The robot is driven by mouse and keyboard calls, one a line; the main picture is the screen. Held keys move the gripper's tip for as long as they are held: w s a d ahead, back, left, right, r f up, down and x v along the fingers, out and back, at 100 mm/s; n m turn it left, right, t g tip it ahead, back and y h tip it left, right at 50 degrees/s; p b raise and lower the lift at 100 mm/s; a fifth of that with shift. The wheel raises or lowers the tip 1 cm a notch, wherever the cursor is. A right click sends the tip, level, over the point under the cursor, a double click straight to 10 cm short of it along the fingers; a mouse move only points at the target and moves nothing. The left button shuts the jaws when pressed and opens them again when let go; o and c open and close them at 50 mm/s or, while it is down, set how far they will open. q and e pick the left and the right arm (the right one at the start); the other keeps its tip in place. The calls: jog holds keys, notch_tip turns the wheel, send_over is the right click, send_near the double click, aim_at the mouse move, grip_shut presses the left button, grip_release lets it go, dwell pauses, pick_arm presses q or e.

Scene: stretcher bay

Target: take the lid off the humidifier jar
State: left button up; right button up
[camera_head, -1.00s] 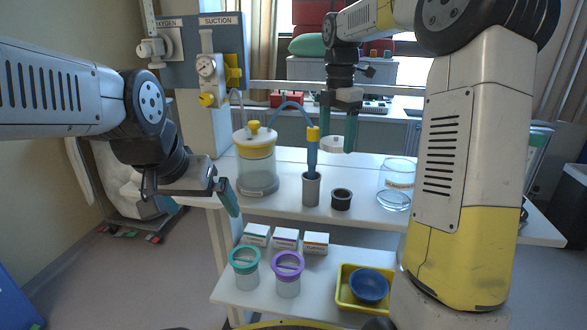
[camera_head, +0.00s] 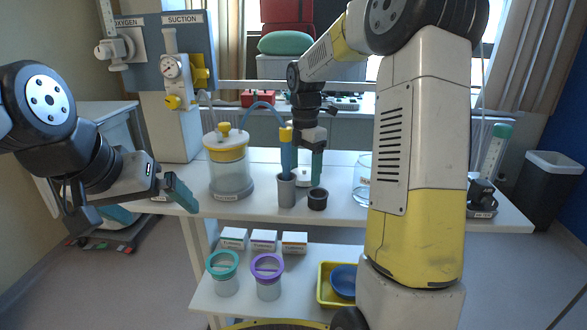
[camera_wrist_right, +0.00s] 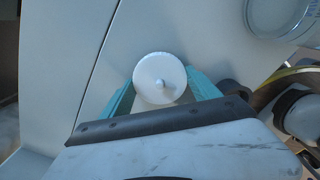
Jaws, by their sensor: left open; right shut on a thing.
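My right gripper (camera_head: 311,170) is shut on the white round lid (camera_head: 303,181), low over the tabletop; I cannot tell whether the lid touches it. The clear glass jar (camera_head: 361,182) stands to the right on the table, partly hidden by my right arm. It shows at the top right of the wrist view (camera_wrist_right: 279,14), apart from the lid. My left gripper (camera_head: 180,193) is open and empty at the table's left front.
The lower shelf (camera_head: 262,308) holds boxes, two lidded pots and a yellow tray (camera_head: 325,290).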

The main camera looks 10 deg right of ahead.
jog(key=shift+f, duration=0.2)
jog(key=o, duration=1.6)
jog(key=shift+c, duration=0.2)
jog(key=shift+r, duration=0.1)
